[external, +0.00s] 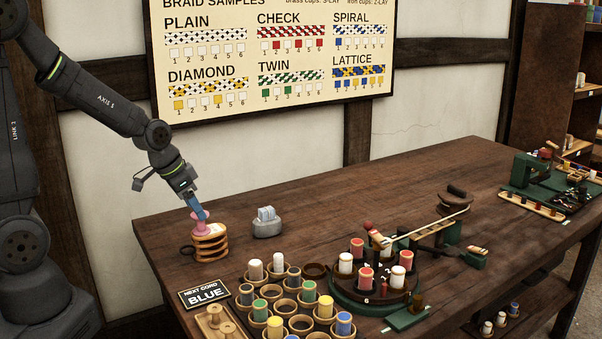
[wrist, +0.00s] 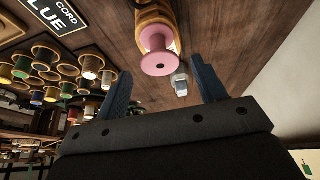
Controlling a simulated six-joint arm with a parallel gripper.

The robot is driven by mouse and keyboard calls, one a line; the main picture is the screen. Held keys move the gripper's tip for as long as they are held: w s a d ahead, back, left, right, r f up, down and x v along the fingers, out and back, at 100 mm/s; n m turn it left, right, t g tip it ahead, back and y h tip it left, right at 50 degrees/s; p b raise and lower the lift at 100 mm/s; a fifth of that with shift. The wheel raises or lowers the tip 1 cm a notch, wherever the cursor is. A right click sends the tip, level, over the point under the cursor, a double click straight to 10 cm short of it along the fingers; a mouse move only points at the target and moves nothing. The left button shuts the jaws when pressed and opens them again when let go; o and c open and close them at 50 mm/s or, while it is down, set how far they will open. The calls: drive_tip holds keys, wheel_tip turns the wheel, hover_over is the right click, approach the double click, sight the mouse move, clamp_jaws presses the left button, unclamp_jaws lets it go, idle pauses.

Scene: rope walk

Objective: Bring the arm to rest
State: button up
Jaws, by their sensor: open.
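My gripper (external: 192,204) is at the table's left end, pointing down toward a pink spool (external: 202,220) on top of a stacked wooden holder (external: 210,243). In the wrist view its two blue fingers (wrist: 160,67) are spread apart with nothing held between them. The pink spool (wrist: 158,52) shows just beyond the fingertips, in line with the space between them. In the external view the fingers overlap the spool's top, so the exact gap is hard to tell.
A grey block-like item (external: 267,222) stands right of the holder. A sign reading "NEXT CORD BLUE" (external: 204,292), several cups of coloured bobbins (external: 260,309) and a green round carrier (external: 340,296) fill the front. The table's back middle (external: 350,210) is clear.

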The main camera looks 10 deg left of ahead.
drive_tip(key=shift+x, duration=2.15)
drive_tip(key=shift+s+a+r, duration=0.1)
